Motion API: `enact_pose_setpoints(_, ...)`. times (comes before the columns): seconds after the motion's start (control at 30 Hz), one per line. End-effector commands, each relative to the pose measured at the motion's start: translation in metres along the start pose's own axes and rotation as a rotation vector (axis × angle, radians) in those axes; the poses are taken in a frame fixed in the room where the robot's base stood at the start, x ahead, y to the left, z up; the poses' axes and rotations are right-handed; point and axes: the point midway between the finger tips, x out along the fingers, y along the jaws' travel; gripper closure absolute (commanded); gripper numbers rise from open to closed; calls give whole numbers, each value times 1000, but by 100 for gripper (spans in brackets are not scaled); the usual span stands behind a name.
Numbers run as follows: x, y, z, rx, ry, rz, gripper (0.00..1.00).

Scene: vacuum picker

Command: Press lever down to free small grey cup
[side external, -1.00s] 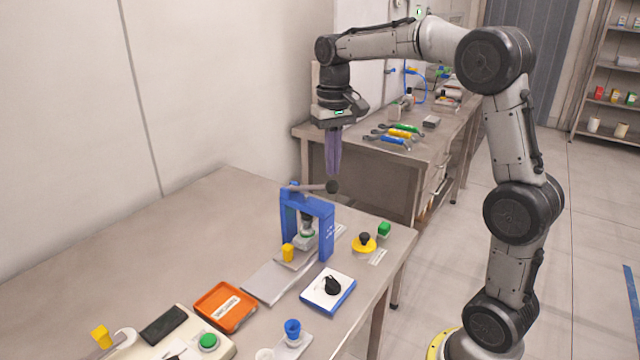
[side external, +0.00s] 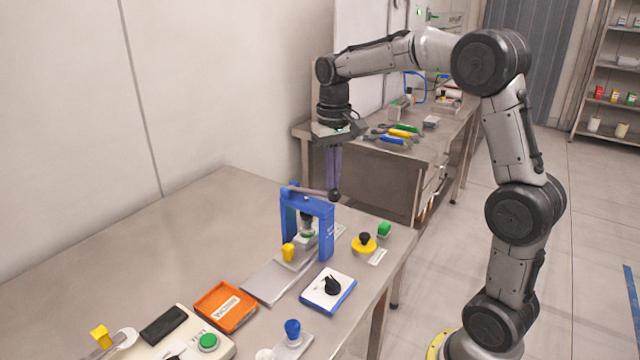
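A blue press frame (side external: 323,228) stands upright on the table. Its grey lever (side external: 312,190) runs across the top and ends in a black ball knob (side external: 334,195) on the right, tilted slightly down. My gripper (side external: 333,186) points straight down over the knob, its purple fingers close together. The fingertips meet the knob in this view; firm contact cannot be told. Inside the frame, a small grey part (side external: 307,240) sits under a dark plunger with a green ring; it may be the small grey cup, partly hidden by the frame's post.
The table's back left is clear. A second bench stands behind.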

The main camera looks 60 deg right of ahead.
Motion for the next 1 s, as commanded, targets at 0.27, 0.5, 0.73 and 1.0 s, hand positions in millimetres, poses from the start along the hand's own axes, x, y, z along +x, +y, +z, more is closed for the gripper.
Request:
enact_pose_setpoints(0.27, 11, 0, 0, 0, 0, 0, 100)
enact_pose_setpoints(0.5, 19, 0, 0, 0, -1, 0, 100)
enact_pose_setpoints(0.73, 28, 0, 0, 0, 0, 0, 100)
enact_pose_setpoints(1.0, 38, 0, 0, 0, -2, 0, 100)
